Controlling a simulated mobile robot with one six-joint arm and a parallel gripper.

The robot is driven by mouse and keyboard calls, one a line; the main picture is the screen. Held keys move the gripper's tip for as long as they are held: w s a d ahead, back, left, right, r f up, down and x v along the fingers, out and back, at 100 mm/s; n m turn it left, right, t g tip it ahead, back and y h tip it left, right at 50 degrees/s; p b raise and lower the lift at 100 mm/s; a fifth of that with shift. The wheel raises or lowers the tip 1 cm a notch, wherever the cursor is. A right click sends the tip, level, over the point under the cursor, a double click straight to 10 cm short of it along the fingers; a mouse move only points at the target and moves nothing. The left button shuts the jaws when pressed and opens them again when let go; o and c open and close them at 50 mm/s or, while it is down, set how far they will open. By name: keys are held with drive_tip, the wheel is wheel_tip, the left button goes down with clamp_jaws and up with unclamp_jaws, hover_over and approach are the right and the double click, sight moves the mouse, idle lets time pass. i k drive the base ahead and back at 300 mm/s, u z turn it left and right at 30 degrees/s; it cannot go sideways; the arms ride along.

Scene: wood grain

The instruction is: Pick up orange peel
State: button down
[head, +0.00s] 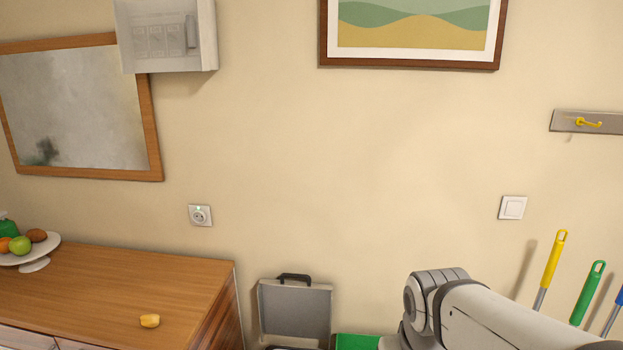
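A small yellow-orange piece (150,321), which may be the orange peel, lies on the wooden dresser top (95,285) near its front right part, at the lower left of the head view. It is too small to tell for sure what it is. My arm shows at the lower right, well to the right of the dresser. My gripper is out of the picture, so its state is hidden.
A white fruit stand (35,265) with several fruits stands at the dresser's left. An open grey case (295,312) and a green box (357,341) are right of the dresser. Colored handles, including a yellow one (554,260), rise at the right.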

sight(153, 321)
drive_tip(key=u, duration=3.05)
drive_tip(key=i, duration=2.25)
